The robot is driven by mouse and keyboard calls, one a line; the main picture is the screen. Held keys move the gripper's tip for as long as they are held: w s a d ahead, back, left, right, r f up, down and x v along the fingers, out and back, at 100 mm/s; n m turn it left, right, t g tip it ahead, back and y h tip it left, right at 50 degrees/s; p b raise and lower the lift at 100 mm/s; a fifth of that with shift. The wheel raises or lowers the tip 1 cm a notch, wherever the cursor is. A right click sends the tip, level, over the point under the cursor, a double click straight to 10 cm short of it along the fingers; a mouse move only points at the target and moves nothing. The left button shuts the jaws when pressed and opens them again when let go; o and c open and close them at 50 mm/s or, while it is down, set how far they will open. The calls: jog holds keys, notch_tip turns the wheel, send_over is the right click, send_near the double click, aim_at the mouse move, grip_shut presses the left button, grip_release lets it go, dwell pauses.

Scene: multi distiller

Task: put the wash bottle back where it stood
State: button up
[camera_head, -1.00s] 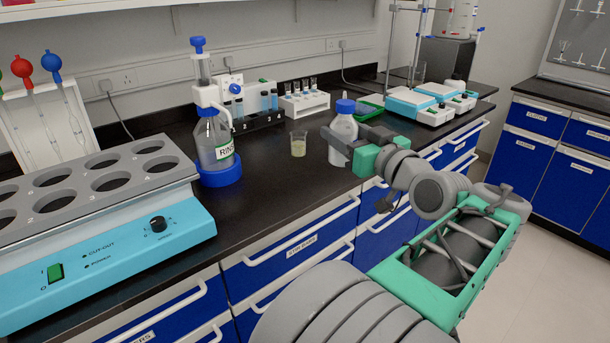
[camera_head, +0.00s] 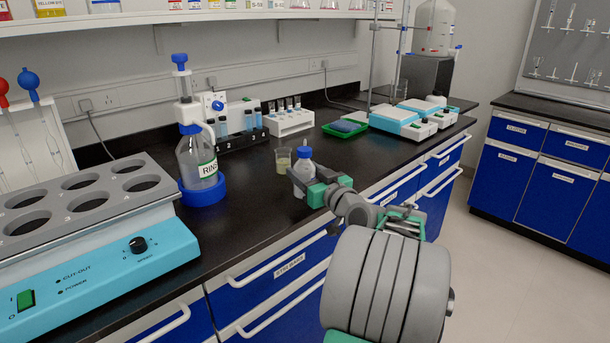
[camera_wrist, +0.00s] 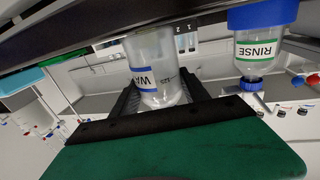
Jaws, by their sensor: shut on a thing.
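The wash bottle (camera_head: 302,173) is white and translucent with a blue cap. My gripper (camera_head: 312,188) is shut on its body from the right, and the bottle is upright at the front part of the black bench. I cannot tell whether its base touches the bench. In the wrist view the wash bottle (camera_wrist: 155,75) appears upside down between the dark fingers of my gripper (camera_wrist: 160,100), its blue-banded label partly visible. A small beaker (camera_head: 283,160) with pale liquid stands just behind and left of the bottle.
The RINSE dispenser bottle (camera_head: 198,165) stands in a blue base to the left. A vial rack (camera_head: 290,122), a green tray (camera_head: 344,129) and pale-blue balances (camera_head: 395,121) stand behind. A water bath (camera_head: 130,250) fills the left. Bare bench (camera_head: 250,205) lies left of the wash bottle.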

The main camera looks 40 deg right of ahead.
jog(key=shift+f, duration=0.1)
jog(key=o, duration=1)
jog(key=shift+s+r, duration=0.2)
jog(key=shift+s, duration=0.1)
jog(key=s, duration=0.3)
jog(key=s+a, duration=0.1)
jog(key=s, duration=0.3)
jog(key=s+a, duration=0.1)
jog(key=s, duration=0.3)
jog(key=shift+s+f, duration=0.1)
jog(key=shift+s, duration=0.1)
